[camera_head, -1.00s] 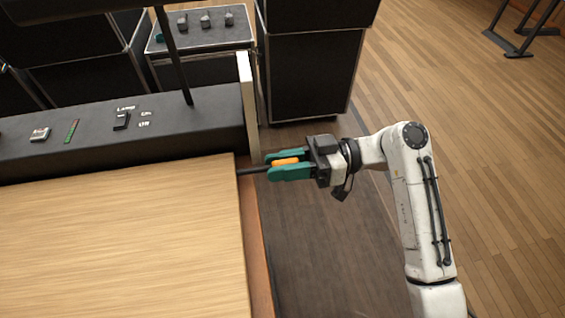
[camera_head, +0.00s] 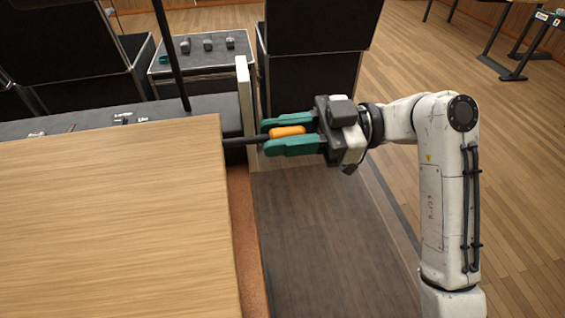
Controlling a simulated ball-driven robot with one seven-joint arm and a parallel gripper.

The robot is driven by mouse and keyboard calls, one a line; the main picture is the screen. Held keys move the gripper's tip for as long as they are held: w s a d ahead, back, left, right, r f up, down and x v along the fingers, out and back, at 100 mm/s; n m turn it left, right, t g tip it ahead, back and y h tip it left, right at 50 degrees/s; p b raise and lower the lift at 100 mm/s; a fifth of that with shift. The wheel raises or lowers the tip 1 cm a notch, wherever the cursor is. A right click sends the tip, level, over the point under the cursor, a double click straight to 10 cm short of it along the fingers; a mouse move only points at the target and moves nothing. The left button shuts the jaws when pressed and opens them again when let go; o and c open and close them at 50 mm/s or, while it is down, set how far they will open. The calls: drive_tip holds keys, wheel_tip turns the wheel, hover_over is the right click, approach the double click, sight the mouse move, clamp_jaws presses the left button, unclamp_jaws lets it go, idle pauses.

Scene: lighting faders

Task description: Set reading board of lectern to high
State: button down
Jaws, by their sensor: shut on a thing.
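The reading board (camera_head: 110,220) of the lectern is a pale wooden panel filling the lower left. Its far edge stands up in front of the dark control panel (camera_head: 205,110) and covers much of it. A dark rod with an orange grip (camera_head: 288,132) sticks out to the right from the board's far right corner. My gripper (camera_head: 285,138) has teal fingers and is shut on the orange grip from the right. The lectern's brown side (camera_head: 247,235) shows below and right of the raised board.
A thin black post (camera_head: 170,55) rises from the control panel. A light upright side panel (camera_head: 245,95) stands close to my fingers. Black cases (camera_head: 315,70) and a small box with knobs (camera_head: 205,50) stand behind. Wooden floor (camera_head: 440,90) to the right is open.

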drive_tip(key=shift+s+r, duration=0.1)
drive_tip(key=shift+r, duration=0.25)
drive_tip(key=c, duration=0.9)
unclamp_jaws()
drive_tip(key=shift+f, duration=0.1)
drive_tip(key=shift+d, duration=0.1)
drive_tip(key=b+v, duration=0.2)
drive_tip(key=v, duration=0.8)
drive_tip(key=shift+d, duration=0.35)
